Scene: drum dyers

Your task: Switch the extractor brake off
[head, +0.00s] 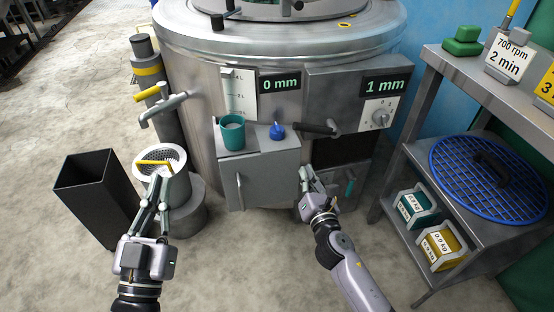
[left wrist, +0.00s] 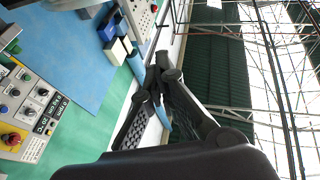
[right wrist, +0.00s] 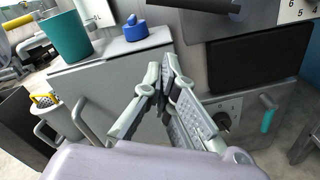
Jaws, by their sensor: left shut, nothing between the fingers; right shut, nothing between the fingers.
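No part in view is readably labelled as the extractor brake. A perforated basket (head: 160,160) with a yellow bar across its mouth stands at left in the head view. My left gripper (head: 163,177) is shut and empty, overlapping the near side of the basket in the picture; contact cannot be told. My right gripper (head: 306,175) is shut and empty in front of the low panel beside the grey cabinet. In the right wrist view my right gripper (right wrist: 165,65) partly hides a dial (right wrist: 222,120). A teal handle (right wrist: 268,114) is right of the dial, apart from the fingers.
A big steel drum machine (head: 200,75) has a dial (head: 380,118) and black lever (head: 317,128). Floor in front is clear.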

